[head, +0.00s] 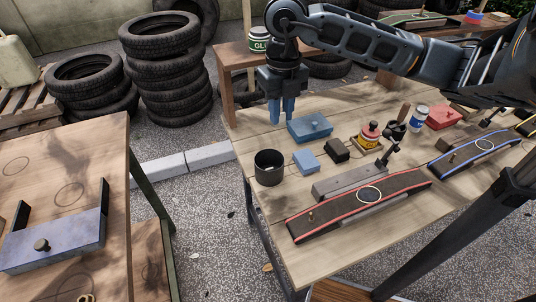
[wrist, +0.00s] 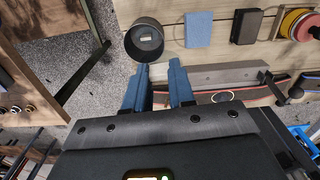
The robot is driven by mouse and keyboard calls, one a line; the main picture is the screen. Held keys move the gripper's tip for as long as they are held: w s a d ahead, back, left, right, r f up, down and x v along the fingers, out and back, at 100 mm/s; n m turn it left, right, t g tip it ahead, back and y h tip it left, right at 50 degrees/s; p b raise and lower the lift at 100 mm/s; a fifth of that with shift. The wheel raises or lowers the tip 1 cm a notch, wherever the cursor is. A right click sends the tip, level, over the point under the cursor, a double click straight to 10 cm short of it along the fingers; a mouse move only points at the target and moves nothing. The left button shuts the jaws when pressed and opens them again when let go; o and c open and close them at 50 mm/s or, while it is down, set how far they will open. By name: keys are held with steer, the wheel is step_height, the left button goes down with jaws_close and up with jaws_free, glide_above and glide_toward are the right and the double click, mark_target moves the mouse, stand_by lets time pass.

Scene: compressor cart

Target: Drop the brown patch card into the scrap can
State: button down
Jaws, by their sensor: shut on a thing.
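The scrap can (head: 268,167) is a dark, open-topped round can at the left end of the work table. It also shows at the top of the wrist view (wrist: 143,40), with a small pale patch inside. My gripper (head: 282,116) hangs above the table's back left part, behind and above the can, with its blue fingers pointing down. In the wrist view its fingers (wrist: 159,68) point toward the can's near rim.
A blue block (head: 306,162), a dark brown block (head: 337,150) and a blue box (head: 310,127) stand right of the can. A red-edged board (head: 365,205) lies in front. A separate bench (head: 75,165) is at the left, across a gap.

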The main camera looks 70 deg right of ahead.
steer(key=shift+w+a+r+m+p, duration=0.4)
steer(key=shift+w+a+r+p, duration=0.1)
steer(key=shift+w, duration=0.1)
steer(key=shift+f, duration=0.2)
steer(key=shift+f+b, duration=1.3)
steer(key=shift+f, duration=1.65)
steer(key=c, duration=0.9)
jaws_free()
steer(key=shift+o, duration=0.2)
steer(key=shift+a+r+b, duration=0.1)
steer(key=shift+r+b, duration=0.25)
steer(key=shift+r, duration=3.6)
steer(key=shift+w, duration=0.1)
